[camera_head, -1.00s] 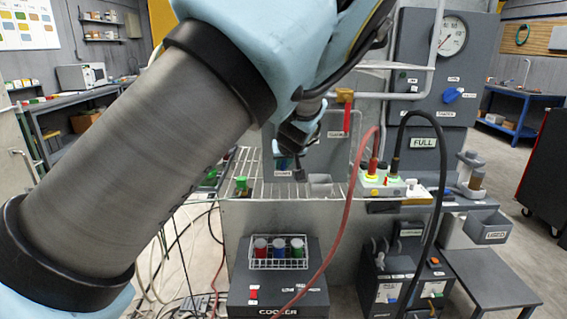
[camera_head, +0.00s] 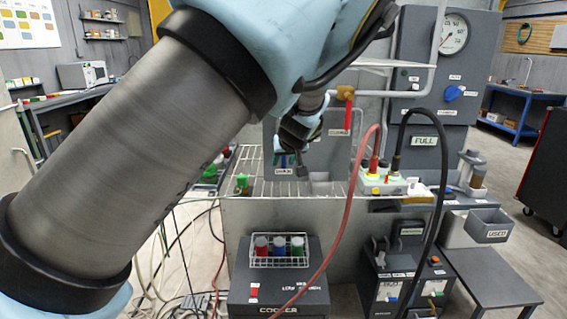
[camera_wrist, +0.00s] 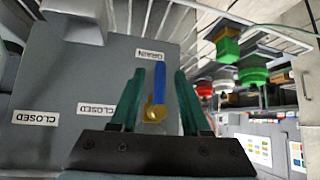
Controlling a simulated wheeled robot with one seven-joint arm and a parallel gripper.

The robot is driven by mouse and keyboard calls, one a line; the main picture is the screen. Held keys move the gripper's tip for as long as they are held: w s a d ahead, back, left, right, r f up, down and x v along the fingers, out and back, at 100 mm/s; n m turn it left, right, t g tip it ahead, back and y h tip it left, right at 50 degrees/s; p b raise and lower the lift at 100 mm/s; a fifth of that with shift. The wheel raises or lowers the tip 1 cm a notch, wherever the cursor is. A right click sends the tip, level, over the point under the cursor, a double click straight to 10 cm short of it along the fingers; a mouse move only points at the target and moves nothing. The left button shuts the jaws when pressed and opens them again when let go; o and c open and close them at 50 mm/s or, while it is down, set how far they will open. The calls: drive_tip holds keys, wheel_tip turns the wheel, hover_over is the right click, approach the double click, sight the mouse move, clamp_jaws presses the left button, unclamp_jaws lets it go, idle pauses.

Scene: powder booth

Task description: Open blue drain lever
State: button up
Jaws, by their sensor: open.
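The blue drain lever (camera_wrist: 158,86) shows in the wrist view with a brass pivot (camera_wrist: 154,112) at its lower end. It is set against a grey panel (camera_wrist: 85,75), close to an upside-down DRAIN label (camera_wrist: 150,56). My gripper (camera_wrist: 160,73) has its two dark green fingers apart, one on each side of the lever in the picture. No contact with the lever shows, and I cannot tell the depth between them. In the head view my gripper (camera_head: 290,150) is at the grey panel above the wire rack, and my arm hides part of that area.
A wire rack (camera_head: 262,187) lies below the panel. A brass valve with a red lever (camera_head: 348,117) is to the right. Red and black hoses (camera_head: 347,210) loop up in front on the right. A green-capped item (camera_head: 242,184) stands at the left of the rack.

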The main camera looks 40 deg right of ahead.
drive_tip(key=b+v, duration=0.2)
drive_tip(key=v, duration=0.7)
drive_tip(key=shift+s+a+r, duration=0.2)
drive_tip(key=shift+s+r, duration=0.05)
